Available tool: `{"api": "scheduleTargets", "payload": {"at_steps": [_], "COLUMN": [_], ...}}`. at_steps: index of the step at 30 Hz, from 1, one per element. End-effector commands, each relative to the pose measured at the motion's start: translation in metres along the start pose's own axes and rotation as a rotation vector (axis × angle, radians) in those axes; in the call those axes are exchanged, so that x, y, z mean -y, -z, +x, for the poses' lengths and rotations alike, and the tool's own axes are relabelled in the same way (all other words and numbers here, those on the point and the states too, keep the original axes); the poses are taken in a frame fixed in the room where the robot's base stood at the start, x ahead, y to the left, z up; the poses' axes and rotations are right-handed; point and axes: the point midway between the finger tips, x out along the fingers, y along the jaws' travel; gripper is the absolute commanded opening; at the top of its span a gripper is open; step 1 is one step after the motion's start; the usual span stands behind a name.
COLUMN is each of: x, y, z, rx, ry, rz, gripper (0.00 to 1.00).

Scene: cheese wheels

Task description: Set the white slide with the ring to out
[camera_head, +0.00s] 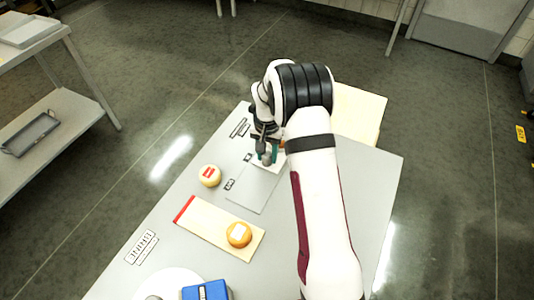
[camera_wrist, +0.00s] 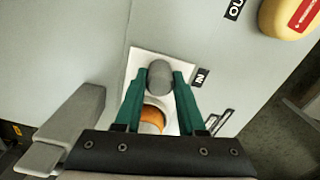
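The white slide (camera_wrist: 143,62) is a pale square plate on the grey panel, at the end beside the "IN" label (camera_wrist: 201,77). A grey rounded knob (camera_wrist: 160,76) stands up from it. Behind the knob a white ring (camera_wrist: 156,102) with an orange piece (camera_wrist: 152,120) shows partly between my fingers. My gripper (camera_wrist: 159,78) has its green fingers close on both sides of the knob; I cannot tell whether they press on it. In the head view my gripper (camera_head: 267,152) is over the slide, which is mostly hidden. The "OUT" label (camera_head: 230,184) lies nearer the front.
A yellow cheese with a red label (camera_head: 209,175) sits beside the "OUT" label. An orange cheese (camera_head: 239,234) lies on a wooden board (camera_head: 207,222) with a red end. A blue box (camera_head: 206,290) and a white disc stand at the front. The panel from the slide towards "OUT" looks clear.

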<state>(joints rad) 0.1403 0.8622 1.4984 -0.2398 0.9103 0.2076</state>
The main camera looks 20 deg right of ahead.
Motion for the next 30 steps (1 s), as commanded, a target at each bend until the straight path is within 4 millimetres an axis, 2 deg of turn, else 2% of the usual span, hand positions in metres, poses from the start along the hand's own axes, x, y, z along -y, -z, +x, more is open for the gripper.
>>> {"api": "scheduleTargets", "payload": {"at_steps": [1,3,4,30], "x": [0.0003,0.0004,0.0004,0.0009], "y": [0.0000,0.0000,0.0000,0.0001], "z": [-0.0002,-0.0002,-0.0003,-0.0008], "rx": [0.000,0.000,0.000,-0.001], "ry": [0.001,0.001,0.001,0.002], "rz": [0.000,0.000,0.000,0.000], "gripper": [0.13,0.01,0.00,0.00]}}
